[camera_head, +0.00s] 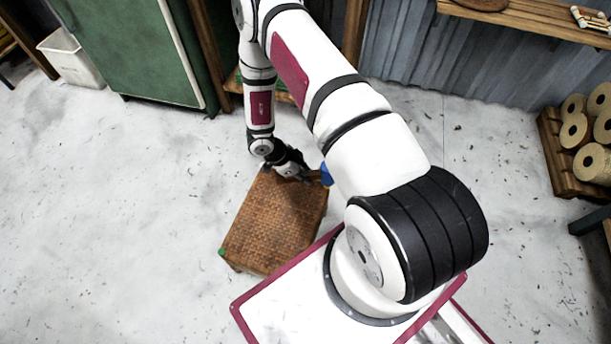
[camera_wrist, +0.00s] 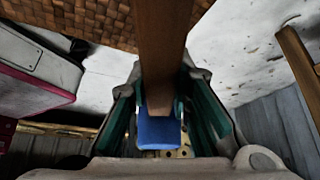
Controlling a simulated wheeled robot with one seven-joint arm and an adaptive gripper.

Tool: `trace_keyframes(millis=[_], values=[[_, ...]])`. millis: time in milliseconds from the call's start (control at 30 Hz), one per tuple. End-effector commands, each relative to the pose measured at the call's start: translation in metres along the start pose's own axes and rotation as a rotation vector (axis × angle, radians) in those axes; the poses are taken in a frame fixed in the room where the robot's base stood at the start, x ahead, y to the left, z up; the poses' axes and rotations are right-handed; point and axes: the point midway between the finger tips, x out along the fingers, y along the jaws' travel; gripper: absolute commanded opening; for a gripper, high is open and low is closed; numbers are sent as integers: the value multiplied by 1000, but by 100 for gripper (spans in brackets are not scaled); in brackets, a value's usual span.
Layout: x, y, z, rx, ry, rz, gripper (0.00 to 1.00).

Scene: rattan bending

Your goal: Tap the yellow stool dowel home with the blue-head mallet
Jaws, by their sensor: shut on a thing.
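The woven brown stool (camera_head: 270,225) stands on the floor left of my base, and its weave also shows at the top of the wrist view (camera_wrist: 85,18). A small green spot (camera_head: 221,252) marks its near left corner. My gripper (camera_head: 305,178) is over the stool's far edge. In the wrist view its teal fingers (camera_wrist: 160,112) are shut on the mallet's brown handle (camera_wrist: 163,45). The mallet's blue head (camera_wrist: 158,131) shows beyond the fingers; in the head view it peeks out beside my arm (camera_head: 326,174). I cannot make out the yellow dowel in either view.
A green cabinet (camera_head: 130,50) and a white bin (camera_head: 72,60) stand at the back left. A wooden rack of rolls (camera_head: 560,165) is at the right, and a wooden shelf (camera_head: 530,20) at the back right. The floor left of the stool is clear.

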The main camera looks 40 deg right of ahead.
Motion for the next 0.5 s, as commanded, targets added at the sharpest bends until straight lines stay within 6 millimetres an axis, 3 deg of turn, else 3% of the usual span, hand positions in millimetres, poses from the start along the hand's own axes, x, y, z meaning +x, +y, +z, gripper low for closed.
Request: trace_keyframes(millis=[267,500], values=[[-3,0,-2,0,1,0,0],[-24,0,-14,0,1,0,0]])
